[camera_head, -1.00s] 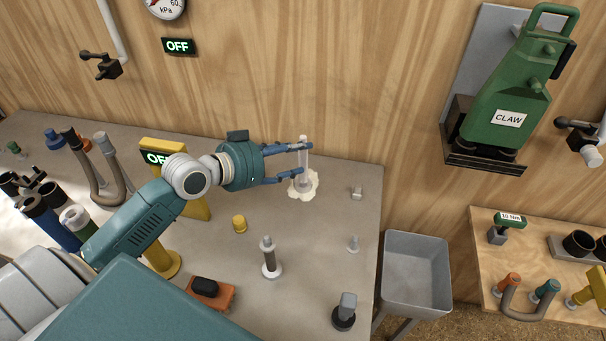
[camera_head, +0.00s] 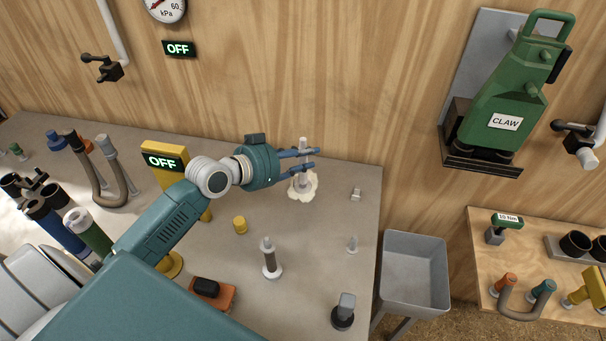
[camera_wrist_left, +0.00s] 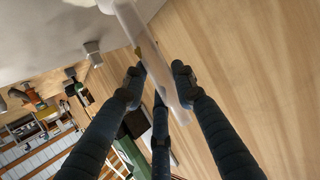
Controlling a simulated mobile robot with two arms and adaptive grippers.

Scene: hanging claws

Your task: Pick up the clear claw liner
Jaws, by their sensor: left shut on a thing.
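The clear claw liner (camera_head: 303,144) is a slim, upright, see-through tube with a wider lower end. It stands at an irregular cream patch (camera_head: 313,186) near the back right of the grey bench. My left gripper (camera_head: 314,158) reaches in from the left and its blue fingers are shut on the liner. The fingers hide part of its middle. In the left wrist view, the pale translucent liner (camera_wrist_left: 150,52) passes between the dark fingers (camera_wrist_left: 158,85). I cannot tell whether its base touches the bench. My right gripper is not in view.
A grey bench (camera_head: 320,250) bears a yellow cap (camera_head: 240,225), a small upright grey-stemmed piece (camera_head: 269,258) and a black-and-grey fitting (camera_head: 344,312). A yellow stand with an OFF sign (camera_head: 165,161) is behind my left arm. A grey bin (camera_head: 414,245) is right of the bench.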

